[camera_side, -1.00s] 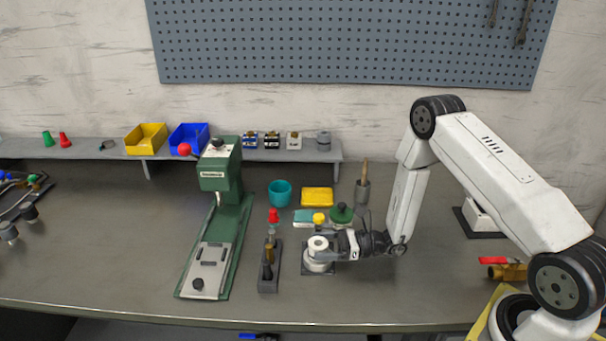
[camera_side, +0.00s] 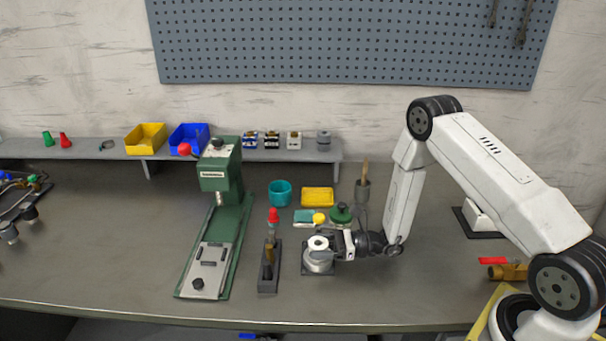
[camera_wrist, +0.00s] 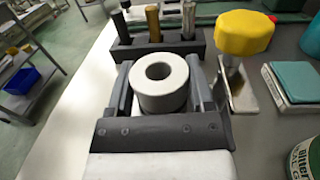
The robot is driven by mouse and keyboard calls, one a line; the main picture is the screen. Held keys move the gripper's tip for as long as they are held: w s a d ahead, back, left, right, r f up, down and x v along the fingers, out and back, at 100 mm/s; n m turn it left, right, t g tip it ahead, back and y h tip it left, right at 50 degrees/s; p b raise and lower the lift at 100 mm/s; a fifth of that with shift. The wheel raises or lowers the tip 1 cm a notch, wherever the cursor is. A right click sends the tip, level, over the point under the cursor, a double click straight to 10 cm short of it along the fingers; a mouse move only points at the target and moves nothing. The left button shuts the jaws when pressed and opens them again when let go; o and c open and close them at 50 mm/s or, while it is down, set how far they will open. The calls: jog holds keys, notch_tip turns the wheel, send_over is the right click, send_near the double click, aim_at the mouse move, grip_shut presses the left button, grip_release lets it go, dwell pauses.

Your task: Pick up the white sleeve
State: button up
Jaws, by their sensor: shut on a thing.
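The white sleeve (camera_wrist: 160,84) is a short, thick ring with a round hole in its top. In the wrist view it sits upright between the two fingers of my gripper (camera_wrist: 160,95), which is shut on it. In the side view the white sleeve (camera_side: 318,243) shows at the tip of my gripper (camera_side: 330,247), above a dark square base with a pale round body (camera_side: 318,262). I cannot tell whether the sleeve touches what is below it.
A dark rack (camera_side: 269,272) with upright tools stands just left of the sleeve. A yellow-capped item (camera_wrist: 243,35) is close to my right finger in the wrist view. The green press (camera_side: 220,200) stands further left. The front of the bench is clear.

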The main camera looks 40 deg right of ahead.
jog(key=shift+r, duration=0.2)
jog(key=shift+r, duration=0.75)
jog(key=s+r, duration=1.1)
jog(key=s, duration=0.3)
jog(key=shift+d, duration=0.2)
jog(key=shift+w, duration=0.1)
jog(key=m+t+h, duration=0.4)
jog(key=h, duration=0.1)
send_over(325, 242)
jog(key=shift+d+f, duration=0.1)
jog(key=shift+f, duration=0.1)
